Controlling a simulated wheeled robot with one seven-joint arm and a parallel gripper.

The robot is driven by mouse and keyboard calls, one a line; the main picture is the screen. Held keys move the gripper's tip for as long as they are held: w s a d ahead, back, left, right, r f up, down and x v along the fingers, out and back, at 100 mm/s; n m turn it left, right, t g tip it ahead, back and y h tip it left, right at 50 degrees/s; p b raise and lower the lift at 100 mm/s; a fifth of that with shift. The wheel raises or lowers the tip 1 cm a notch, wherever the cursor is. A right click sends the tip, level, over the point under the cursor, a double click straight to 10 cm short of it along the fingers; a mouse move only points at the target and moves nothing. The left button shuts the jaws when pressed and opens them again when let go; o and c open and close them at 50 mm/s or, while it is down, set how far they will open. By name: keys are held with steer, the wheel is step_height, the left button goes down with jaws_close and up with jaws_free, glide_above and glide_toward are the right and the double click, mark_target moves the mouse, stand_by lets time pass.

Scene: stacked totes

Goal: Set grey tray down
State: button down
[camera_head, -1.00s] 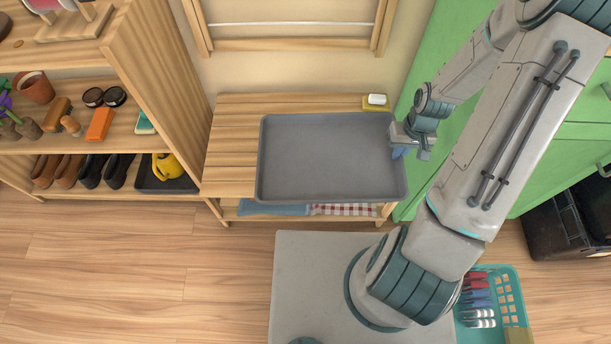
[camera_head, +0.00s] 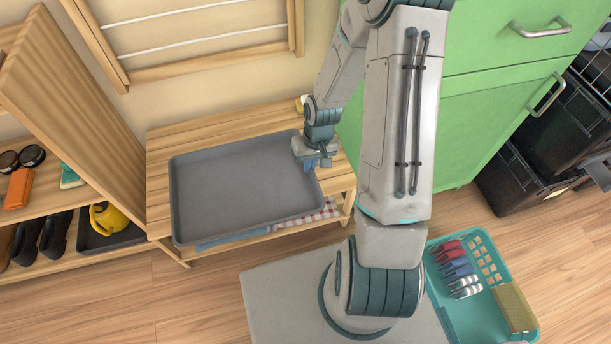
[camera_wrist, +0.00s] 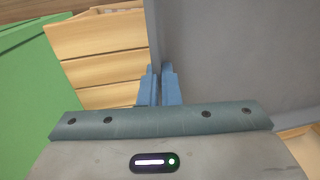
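The grey tray (camera_head: 245,185) is level or nearly so over the wooden bench (camera_head: 215,127). Its front edge reaches past the bench's front. I cannot tell whether it touches the bench top or hangs just above it. My gripper (camera_head: 312,164) is at the tray's right side. In the wrist view, the blue fingers of my gripper (camera_wrist: 159,88) are close together on the wall of the tray (camera_wrist: 230,60). The bench slats (camera_wrist: 95,45) show to the left of that wall, below it.
A green cabinet (camera_head: 455,115) stands right of the bench. A teal basket (camera_head: 480,325) is at lower right. A cloth (camera_head: 320,213) lies under the bench top.

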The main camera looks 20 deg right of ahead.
mark_target(304, 173)
steer(key=shift+w+a+f, duration=0.4)
steer(key=shift+a+f, duration=0.05)
steer(key=shift+a, duration=0.25)
step_height(304, 173, down, 4)
steer(key=b, duration=0.2)
steer(key=shift+b, duration=0.3)
steer(key=c, duration=2.1)
jaws_free()
steer(key=shift+f, duration=0.15)
steer(key=o, duration=0.5)
steer(key=shift+c, duration=0.2)
